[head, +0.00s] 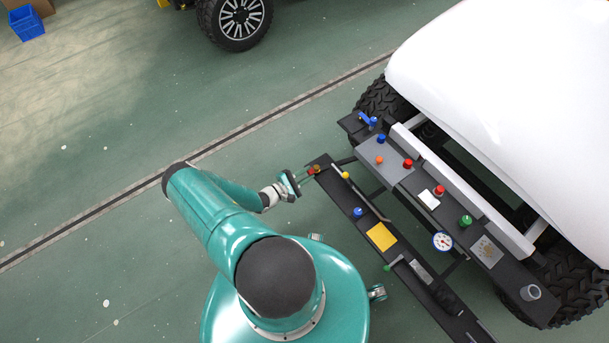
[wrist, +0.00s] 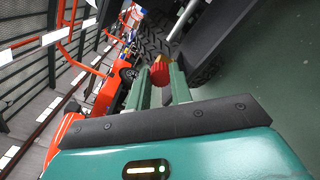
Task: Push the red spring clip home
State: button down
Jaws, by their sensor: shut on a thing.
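My gripper (head: 307,175) is at the far left end of a long dark rail (head: 372,221) on the cart. It is shut on the red spring clip (head: 312,171), a small red piece at that end. In the wrist view the red clip (wrist: 160,69) sits between the two green fingers of my gripper (wrist: 160,84). The fingers partly hide the clip, and I cannot tell how far it is seated.
The rail carries a yellow knob (head: 346,175), a blue knob (head: 358,212), a yellow plate (head: 381,237) and a green-tipped lever (head: 388,267). Behind it is a panel with coloured knobs and a gauge (head: 443,241), beside a white-bodied vehicle (head: 490,70). Open green floor lies left.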

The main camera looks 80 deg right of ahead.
jog(key=c, duration=1.2)
grip_release()
jog(key=shift+o, duration=0.2)
jog(key=v, duration=1.3)
jog(key=shift+w+a, duration=0.25)
jog(key=shift+w, duration=0.1)
